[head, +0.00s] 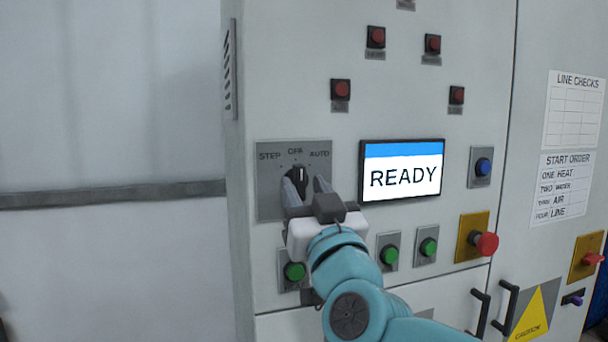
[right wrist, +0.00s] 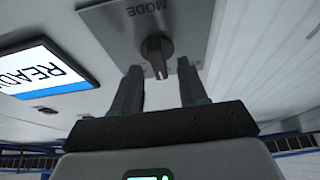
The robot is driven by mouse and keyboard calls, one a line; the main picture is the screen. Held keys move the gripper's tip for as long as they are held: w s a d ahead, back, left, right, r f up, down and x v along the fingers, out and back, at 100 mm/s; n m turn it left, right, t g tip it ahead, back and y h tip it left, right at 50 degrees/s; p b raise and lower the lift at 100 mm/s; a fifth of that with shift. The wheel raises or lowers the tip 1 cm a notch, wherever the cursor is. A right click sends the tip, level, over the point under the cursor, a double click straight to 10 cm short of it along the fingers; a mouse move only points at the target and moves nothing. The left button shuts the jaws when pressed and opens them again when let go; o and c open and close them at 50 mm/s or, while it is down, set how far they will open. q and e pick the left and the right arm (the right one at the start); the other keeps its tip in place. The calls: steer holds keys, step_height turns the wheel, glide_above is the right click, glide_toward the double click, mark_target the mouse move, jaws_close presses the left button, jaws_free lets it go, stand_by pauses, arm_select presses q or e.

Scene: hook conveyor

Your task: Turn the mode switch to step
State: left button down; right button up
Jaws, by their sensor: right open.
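The mode switch (head: 299,175) is a black knob on a grey plate (head: 267,203) marked STEP, OFF and AUTO. Its handle points up, towards OFF. In the right wrist view the knob (right wrist: 156,48) appears upside down below the word MODE. My right gripper (head: 305,183) is open in front of the plate, one finger on each side of the knob's lower part in the head view. In the right wrist view my right gripper (right wrist: 159,69) has empty space between its fingers, and the knob lies just beyond their tips. Contact is not visible. My left gripper is not in view.
A screen (head: 402,169) reading READY is right of the plate. Green buttons (head: 388,255) sit below, a blue button (head: 483,166) and a red mushroom button (head: 484,244) to the right. Red lamps (head: 376,37) are above. Open wall lies left of the cabinet.

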steer(key=shift+w+a+r, duration=0.15)
steer(key=shift+w, duration=0.45)
steer(key=shift+s, duration=0.1)
steer(key=shift+c, duration=0.3)
jaws_close()
